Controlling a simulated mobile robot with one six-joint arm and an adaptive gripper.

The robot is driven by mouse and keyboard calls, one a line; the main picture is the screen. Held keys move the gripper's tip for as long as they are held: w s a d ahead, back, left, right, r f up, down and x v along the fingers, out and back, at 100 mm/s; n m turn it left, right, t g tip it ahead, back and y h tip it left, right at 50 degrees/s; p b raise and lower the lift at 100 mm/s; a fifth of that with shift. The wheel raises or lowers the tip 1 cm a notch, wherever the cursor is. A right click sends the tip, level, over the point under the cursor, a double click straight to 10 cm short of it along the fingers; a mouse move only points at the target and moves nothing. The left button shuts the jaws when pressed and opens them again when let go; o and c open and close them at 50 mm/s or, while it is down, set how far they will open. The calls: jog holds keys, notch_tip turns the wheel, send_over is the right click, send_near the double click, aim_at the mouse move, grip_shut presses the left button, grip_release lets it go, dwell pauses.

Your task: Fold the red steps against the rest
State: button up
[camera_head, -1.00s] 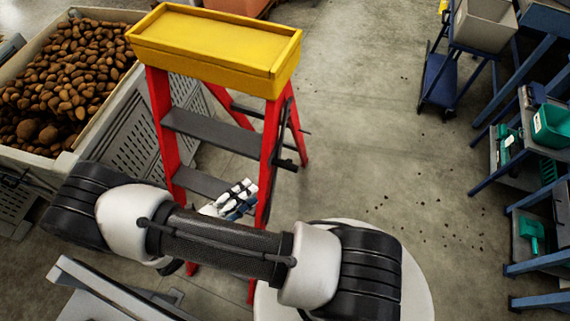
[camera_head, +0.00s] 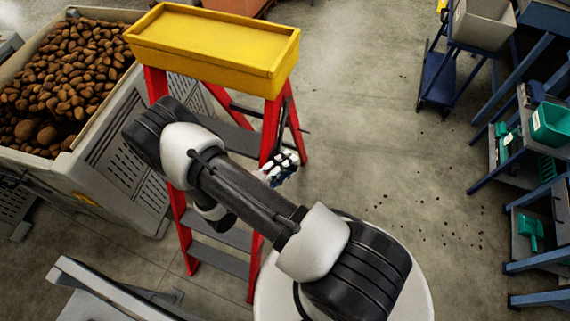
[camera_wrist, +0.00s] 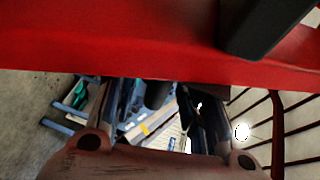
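The red steps (camera_head: 186,232) stand upright in the head view, with a yellow top (camera_head: 212,48) and grey treads. Their front and rear legs are spread apart at the foot. My gripper (camera_head: 284,166) is beside the right-hand front rail, just below a dark bar on the steps' side. In the wrist view a red part of the steps (camera_wrist: 140,55) crosses close in front of the camera. The two fingers of my gripper (camera_wrist: 155,105) are spread apart below it, and their tips are partly hidden. I cannot tell whether they touch the steps.
A large grey crate (camera_head: 110,165) full of potatoes stands close to the left of the steps. Blue shelving with a green bin (camera_head: 552,125) and a blue trolley (camera_head: 445,80) are at the right. The floor right of the steps is clear except for small dirt.

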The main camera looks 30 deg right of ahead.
jog(key=shift+c, duration=0.5)
jog(key=shift+r, duration=0.15)
grip_shut()
jog(key=shift+w+a, duration=0.1)
